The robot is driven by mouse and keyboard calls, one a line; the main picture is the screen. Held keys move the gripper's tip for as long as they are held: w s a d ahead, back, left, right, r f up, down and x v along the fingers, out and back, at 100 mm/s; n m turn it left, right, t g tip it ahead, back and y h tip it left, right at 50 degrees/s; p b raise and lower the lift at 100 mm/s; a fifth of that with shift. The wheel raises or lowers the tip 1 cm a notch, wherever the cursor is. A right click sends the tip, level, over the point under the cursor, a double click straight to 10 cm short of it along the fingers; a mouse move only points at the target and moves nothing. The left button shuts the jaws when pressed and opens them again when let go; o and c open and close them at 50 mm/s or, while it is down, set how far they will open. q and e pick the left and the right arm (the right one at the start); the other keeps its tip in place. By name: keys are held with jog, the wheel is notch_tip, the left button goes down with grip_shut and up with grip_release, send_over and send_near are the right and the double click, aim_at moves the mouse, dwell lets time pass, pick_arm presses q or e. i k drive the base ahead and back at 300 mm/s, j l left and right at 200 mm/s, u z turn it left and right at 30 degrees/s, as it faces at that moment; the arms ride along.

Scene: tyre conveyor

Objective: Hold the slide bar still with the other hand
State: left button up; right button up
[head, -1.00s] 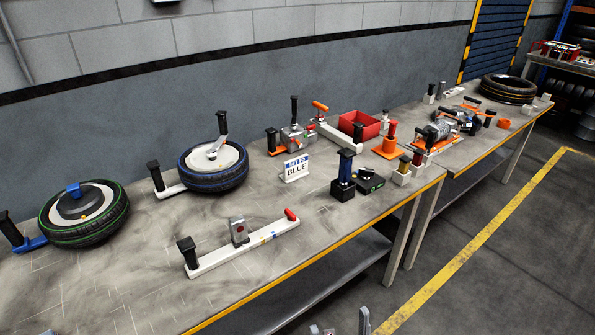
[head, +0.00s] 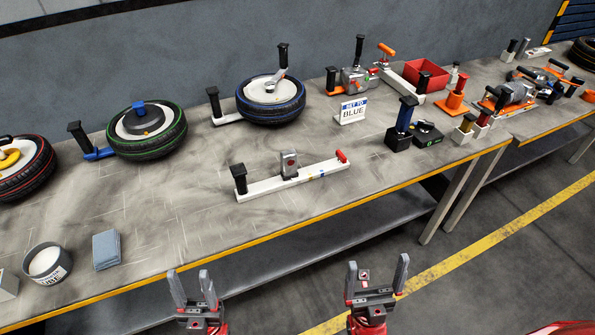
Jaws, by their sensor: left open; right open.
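The slide bar (head: 315,175) is a long white bar lying on the workbench, with coloured marks along it. A black upright handle (head: 239,179) stands at its left end and a red knob (head: 342,156) is at its right end. A grey slider block (head: 289,164) sits on it near the middle. A sign (head: 352,109) reading "SET TO BLUE" stands behind the bar. My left gripper (head: 190,289) is open and empty, in front of the bench edge. My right gripper (head: 377,276) is open and empty, also in front of the bench. Neither touches the bar.
Tyres with green (head: 147,130) and blue (head: 271,98) rings lie behind the bar, and a red-ringed tyre (head: 24,170) is at far left. A round tub (head: 46,264) and blue-grey pads (head: 106,250) sit front left. The bench around the bar is clear.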

aim_at(289, 158)
jog(key=u, duration=0.25)
jog(key=l+u, duration=0.95)
jog(key=l, duration=0.45)
jog(key=k+l+u, duration=0.1)
jog(key=l, duration=0.35)
jog(key=k+l, duration=0.1)
jog(key=l, duration=0.35)
jog(key=l+u, duration=0.1)
jog(key=l, duration=0.35)
jog(key=k, duration=0.05)
